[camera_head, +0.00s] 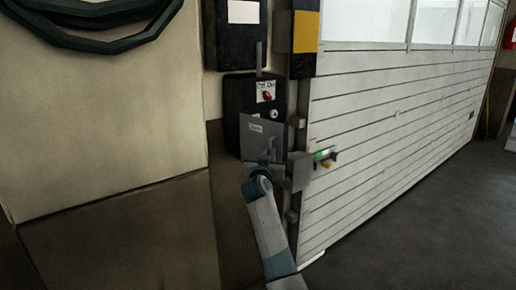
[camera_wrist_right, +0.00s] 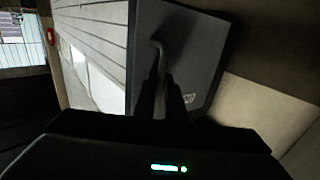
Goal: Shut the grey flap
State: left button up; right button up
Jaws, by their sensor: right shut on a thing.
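The grey flap (camera_head: 257,131) is a flat panel with a small white label, in front of the lower part of a black wall box (camera_head: 232,98). The box's red switch and sticker show above it. How far the flap stands from the box is hard to tell. In the right wrist view, the flap (camera_wrist_right: 197,60) fills the upper middle, with a slim handle on its face. My right gripper (camera_head: 263,166) is at the flap's lower part; in the wrist view its dark fingers (camera_wrist_right: 163,88) are shut on the handle. My left gripper is out of view.
A white slatted door (camera_head: 400,130) stands to the right, with a grey fitting with a green light (camera_head: 323,155) by its edge. A dark green hose (camera_head: 95,40) hangs at upper left. The floor (camera_head: 440,220) at right is clear.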

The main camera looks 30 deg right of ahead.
jog(key=d+y+p, duration=0.1)
jog(key=d, duration=0.1)
jog(key=d+n+t+y+p, duration=0.1)
jog(key=d+p, duration=0.1)
jog(key=d, duration=0.1)
jog(key=d+n+t+y+p, duration=0.1)
jog(key=d, duration=0.1)
jog(key=shift+w+d+r+p, duration=0.3)
jog(key=shift+w+p, duration=0.1)
jog(key=shift+w+d+f+n, duration=0.1)
jog(key=shift+d+f+n, duration=0.05)
jog(key=shift+n, duration=0.15)
